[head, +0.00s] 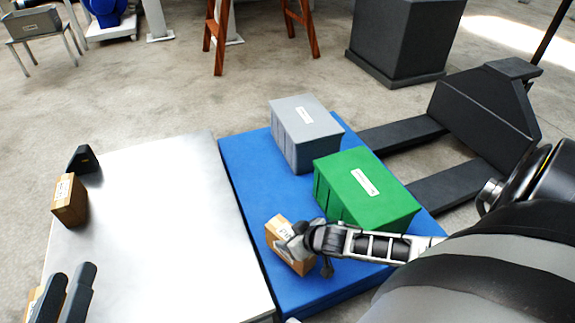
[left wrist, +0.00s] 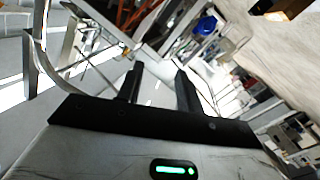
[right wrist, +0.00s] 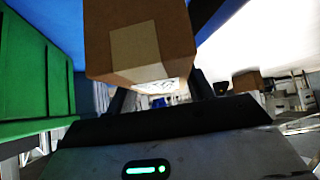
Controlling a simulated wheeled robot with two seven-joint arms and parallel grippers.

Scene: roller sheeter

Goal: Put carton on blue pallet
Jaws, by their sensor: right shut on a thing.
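A brown carton (head: 276,229) is over the blue pallet (head: 245,165), near its left edge in the head view. My right gripper (head: 297,246) is shut on this carton, which fills the space before the fingers in the right wrist view (right wrist: 140,40). I cannot tell whether its underside touches the pallet. A second brown carton (head: 70,203) stands on the pale metal table, and part of another (head: 32,302) shows at the lower left edge. My left gripper (head: 66,292) is open and empty over the table's near left; its fingers are apart in the left wrist view (left wrist: 158,88).
A green crate (head: 350,180) and a grey crate (head: 300,130) stand on the pallet, the green one close to the held carton. A small black device (head: 82,159) is on the metal table (head: 165,230). A dark pallet jack (head: 480,120) stands behind the pallet.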

